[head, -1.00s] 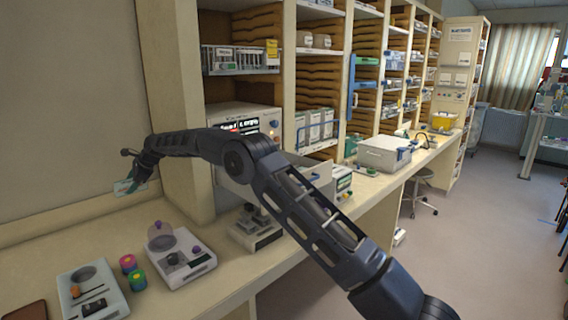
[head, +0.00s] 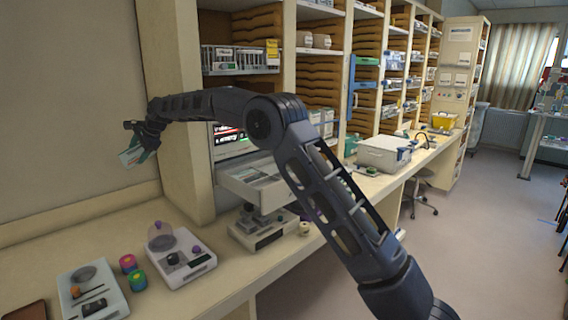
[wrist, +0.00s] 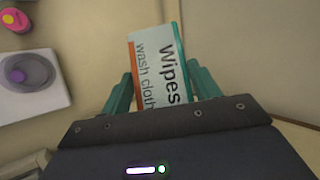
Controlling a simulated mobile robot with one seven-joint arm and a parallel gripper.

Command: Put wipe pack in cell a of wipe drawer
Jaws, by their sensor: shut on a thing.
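The wipe pack (wrist: 160,66) shows large in the wrist view, a white box with an orange and a teal edge and the words "Wipes" and "wash cloth". My gripper (wrist: 163,82) is shut on it, with a teal finger on each side. In the head view my gripper (head: 136,158) holds the pack (head: 131,156) in the air in front of the left wall, above the counter. An open grey drawer (head: 262,184) with divided cells stands out below the screen unit, partly hidden by my arm. I cannot read its cell labels.
The counter holds two white devices (head: 92,291) (head: 181,257), small coloured pots (head: 128,263) and a grey instrument (head: 258,230) below the drawer. A shelf upright (head: 172,100) stands between my gripper and the drawer.

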